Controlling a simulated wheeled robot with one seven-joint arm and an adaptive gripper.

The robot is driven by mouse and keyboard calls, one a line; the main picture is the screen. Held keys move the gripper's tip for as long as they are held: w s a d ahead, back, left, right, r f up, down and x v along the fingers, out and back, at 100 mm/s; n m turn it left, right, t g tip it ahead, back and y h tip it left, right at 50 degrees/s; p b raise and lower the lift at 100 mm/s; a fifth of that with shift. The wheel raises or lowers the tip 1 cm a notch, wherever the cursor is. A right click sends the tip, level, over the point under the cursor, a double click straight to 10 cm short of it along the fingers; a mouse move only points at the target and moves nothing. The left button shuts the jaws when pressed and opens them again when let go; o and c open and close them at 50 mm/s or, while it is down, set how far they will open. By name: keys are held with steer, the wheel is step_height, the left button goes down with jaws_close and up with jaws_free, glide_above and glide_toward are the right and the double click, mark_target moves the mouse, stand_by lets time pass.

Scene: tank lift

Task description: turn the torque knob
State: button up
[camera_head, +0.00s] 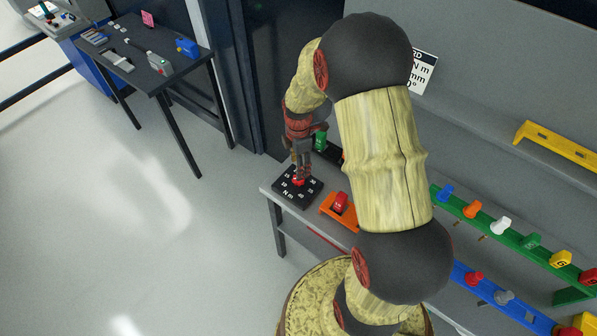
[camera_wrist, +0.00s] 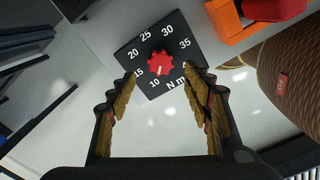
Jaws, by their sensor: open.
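The torque knob (camera_wrist: 161,62) is a red, notched disc with a short white mark. It sits on a black square dial plate (camera_wrist: 143,48) with white numbers from 10 upward and "N m". The white mark points toward the lower edge, near the 10. In the head view the plate (camera_head: 286,190) lies on the grey bench's front left corner, with the red knob (camera_head: 298,181) just below my gripper (camera_head: 301,168). In the wrist view my gripper (camera_wrist: 164,76) is open and empty. Its fingertips point toward the plate, one on each side of the knob; I cannot tell whether they touch.
An orange holder with a red part (camera_head: 340,205) stands right of the plate. A small green object (camera_head: 320,141) is behind it. Green (camera_head: 505,233) and blue (camera_head: 510,309) racks with coloured knobs are at right. A dark table (camera_head: 150,75) stands far left. Open floor lies between.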

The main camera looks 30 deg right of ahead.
step_height(320, 180, down, 8)
steer(key=shift+r+b, duration=0.1)
steer(key=shift+b, duration=0.3)
steer(key=c, duration=0.3)
steer(key=c, duration=0.8)
steer(key=shift+c, duration=0.2)
